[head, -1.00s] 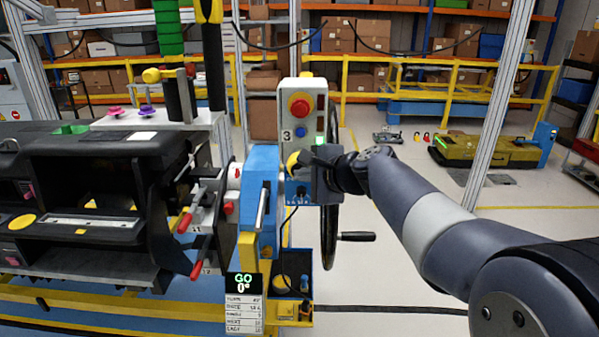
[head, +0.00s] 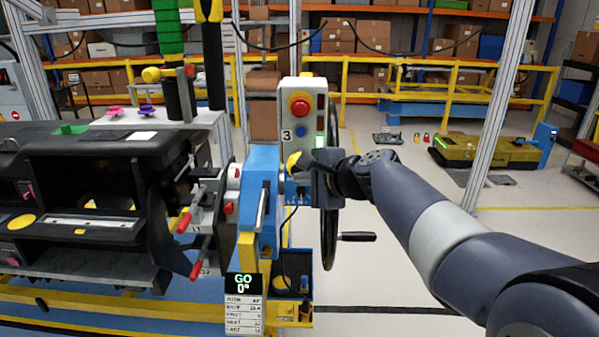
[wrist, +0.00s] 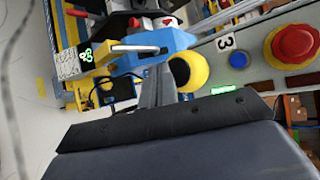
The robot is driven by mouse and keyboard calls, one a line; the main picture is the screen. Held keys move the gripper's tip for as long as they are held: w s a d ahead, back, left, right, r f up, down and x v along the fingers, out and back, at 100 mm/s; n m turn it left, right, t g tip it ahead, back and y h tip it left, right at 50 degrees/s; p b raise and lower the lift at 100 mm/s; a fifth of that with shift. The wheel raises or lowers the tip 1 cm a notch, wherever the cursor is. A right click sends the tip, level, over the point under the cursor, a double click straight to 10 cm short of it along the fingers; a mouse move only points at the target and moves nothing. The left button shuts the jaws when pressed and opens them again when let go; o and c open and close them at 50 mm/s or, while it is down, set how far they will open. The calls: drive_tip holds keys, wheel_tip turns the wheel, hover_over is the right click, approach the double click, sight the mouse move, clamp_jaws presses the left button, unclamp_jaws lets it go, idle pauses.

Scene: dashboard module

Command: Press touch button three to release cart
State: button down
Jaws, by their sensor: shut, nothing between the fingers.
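The control box (head: 284,105) marked 3 stands upright on the blue post, with a red mushroom button (head: 300,104), a dark blue button (head: 301,130) and a lit green strip (head: 320,142). Its yellow round touch button (head: 293,161) sits low on the left, partly hidden by my gripper. My gripper (head: 305,162) is shut and empty at that button. In the wrist view the grey fingers (wrist: 155,87) reach right beside the yellow button (wrist: 190,72); I cannot tell whether they touch. An olive-yellow cart (head: 488,151) with a green light stands on the floor at right.
A black handwheel (head: 329,230) with a crank handle (head: 357,236) hangs just below my gripper. The dashboard module (head: 80,190) fills the left. A display reading GO (head: 243,284) is at the bottom. A metal post (head: 493,120) stands behind my arm.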

drive_tip(key=s, duration=0.5)
drive_tip(key=shift+a, duration=0.1)
idle(0.7)
